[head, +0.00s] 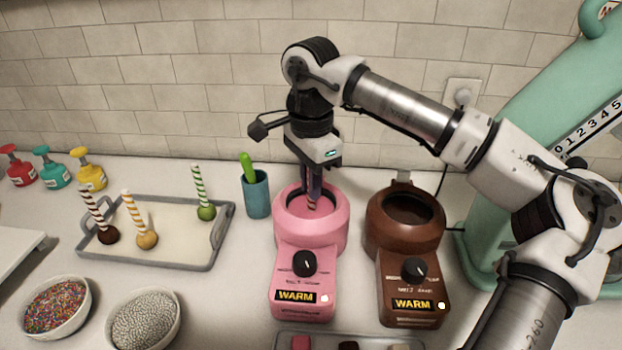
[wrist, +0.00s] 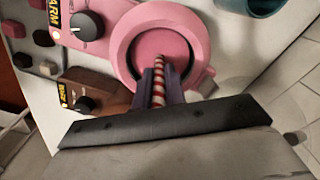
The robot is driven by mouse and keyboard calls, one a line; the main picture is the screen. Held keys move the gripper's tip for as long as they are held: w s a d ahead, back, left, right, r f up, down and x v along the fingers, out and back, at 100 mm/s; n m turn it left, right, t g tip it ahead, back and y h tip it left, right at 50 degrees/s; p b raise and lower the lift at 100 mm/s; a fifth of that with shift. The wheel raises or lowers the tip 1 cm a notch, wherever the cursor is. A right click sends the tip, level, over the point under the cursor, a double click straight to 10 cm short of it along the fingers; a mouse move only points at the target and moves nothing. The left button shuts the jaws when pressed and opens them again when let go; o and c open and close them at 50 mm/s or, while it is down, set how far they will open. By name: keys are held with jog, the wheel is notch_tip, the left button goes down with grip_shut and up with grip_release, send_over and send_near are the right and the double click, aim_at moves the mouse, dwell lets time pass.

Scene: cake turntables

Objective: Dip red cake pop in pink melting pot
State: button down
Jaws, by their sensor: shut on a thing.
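The pink melting pot (head: 337,222) stands at the middle of the counter, with a dial and a panel reading WARM on its front. It also shows in the wrist view (wrist: 124,48), with pink melt inside. My gripper (head: 312,196) points down into the pot's opening. It is shut on the red-and-white striped stick of the red cake pop (wrist: 159,68). The stick's lower end is at the pink melt in the wrist view. The cake ball itself does not show; I cannot tell how deep it is.
A brown melting pot (head: 375,236) stands close on the right, beside a mint-green machine (head: 475,240). On the left are a teal cup (head: 257,197), a grey tray (head: 222,228) holding three other cake pops, and bowls of colored (head: 55,305) and silver sprinkles (head: 143,318).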

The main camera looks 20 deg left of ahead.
jog(key=shift+f, duration=0.15)
jog(key=shift+f+b, duration=0.45)
jog(key=shift+r, duration=0.1)
dwell(1.1)
jog(key=shift+r+p, duration=2.35)
jog(key=shift+r, duration=0.75)
